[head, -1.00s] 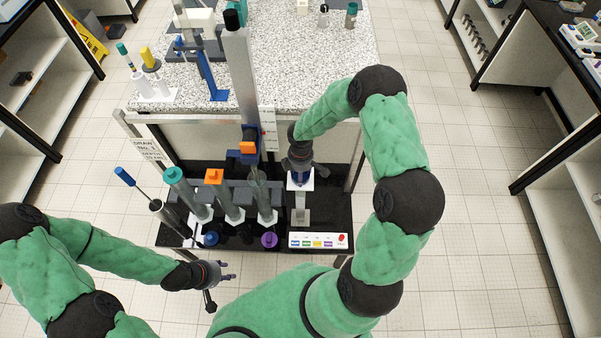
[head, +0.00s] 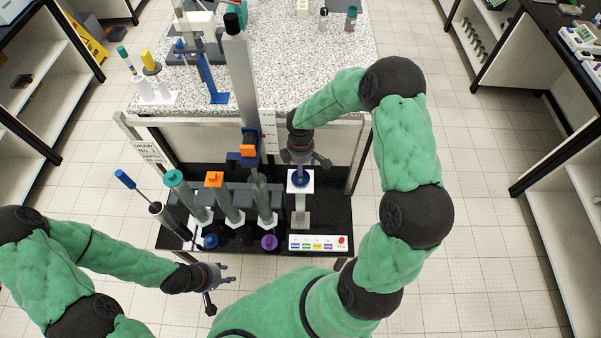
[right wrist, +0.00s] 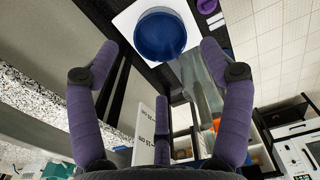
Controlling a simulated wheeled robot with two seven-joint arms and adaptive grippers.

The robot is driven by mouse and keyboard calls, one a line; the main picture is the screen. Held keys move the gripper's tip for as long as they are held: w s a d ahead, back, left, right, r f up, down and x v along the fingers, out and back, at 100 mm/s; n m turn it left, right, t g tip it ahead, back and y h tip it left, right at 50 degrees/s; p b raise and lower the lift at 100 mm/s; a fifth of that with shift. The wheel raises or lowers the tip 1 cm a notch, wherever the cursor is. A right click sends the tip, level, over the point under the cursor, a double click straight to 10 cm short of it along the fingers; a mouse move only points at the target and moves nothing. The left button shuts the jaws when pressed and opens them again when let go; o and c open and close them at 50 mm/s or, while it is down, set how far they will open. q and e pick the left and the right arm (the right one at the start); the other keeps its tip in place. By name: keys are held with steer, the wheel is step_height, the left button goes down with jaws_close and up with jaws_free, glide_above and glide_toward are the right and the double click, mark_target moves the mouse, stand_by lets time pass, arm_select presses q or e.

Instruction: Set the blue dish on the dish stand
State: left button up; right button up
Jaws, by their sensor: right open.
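The blue dish (head: 300,180) sits on the white square top of the dish stand (head: 300,212), near the right end of the black bench. In the right wrist view the dish (right wrist: 160,35) lies on the white plate (right wrist: 122,24), looking flat and roughly centred. My right gripper (head: 302,163) is above the dish. In the right wrist view its fingers (right wrist: 158,62) are spread wide and empty, apart from the dish. My left gripper (head: 222,276) is in front of the bench at the left, fingers apart, holding nothing.
A purple-topped piece (head: 269,242) and a button panel (head: 318,243) are in front. A tall grey column (head: 240,80) rises behind. The floor at the right is clear.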

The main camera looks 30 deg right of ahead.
step_height(320, 180, up, 4)
steer(key=s+a+f+m+y, duration=0.4)
steer(key=s+a+f+m, duration=1)
steer(key=s+a, duration=0.3)
steer(key=shift+a+f, duration=0.55)
steer(key=shift+f, duration=0.15)
